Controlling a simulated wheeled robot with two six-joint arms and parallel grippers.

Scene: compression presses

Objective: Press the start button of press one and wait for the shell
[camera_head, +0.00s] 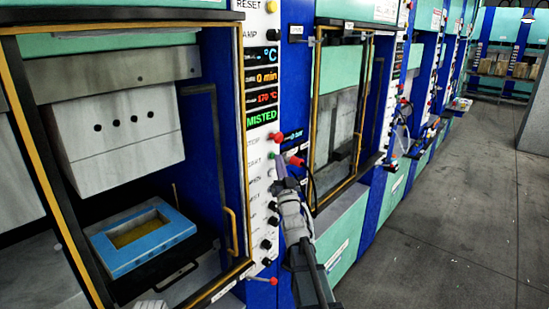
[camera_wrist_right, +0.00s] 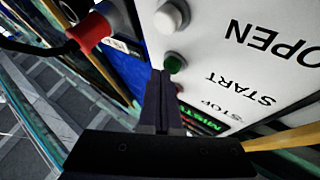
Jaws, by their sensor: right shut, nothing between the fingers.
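Press one (camera_head: 145,57) stands at the left with its front open and a blue mould frame (camera_head: 120,262) on its lower plate. Its white control panel (camera_head: 262,17) carries a display reading "0 min", "170 °C" and "MISTED". My right gripper (camera_head: 280,163) is shut and empty, at the panel's button column. In the right wrist view its fingertips (camera_wrist_right: 160,74) meet the edge of the green button (camera_wrist_right: 175,62) beside the START label. I cannot tell whether they touch it. A red button next to STOP is partly behind the fingers. My left gripper is not in view. No shell is seen.
A white button (camera_wrist_right: 171,17) sits by OPEN. More presses (camera_head: 343,95) line the wall to the right. The grey floor (camera_head: 450,210) at the right is clear.

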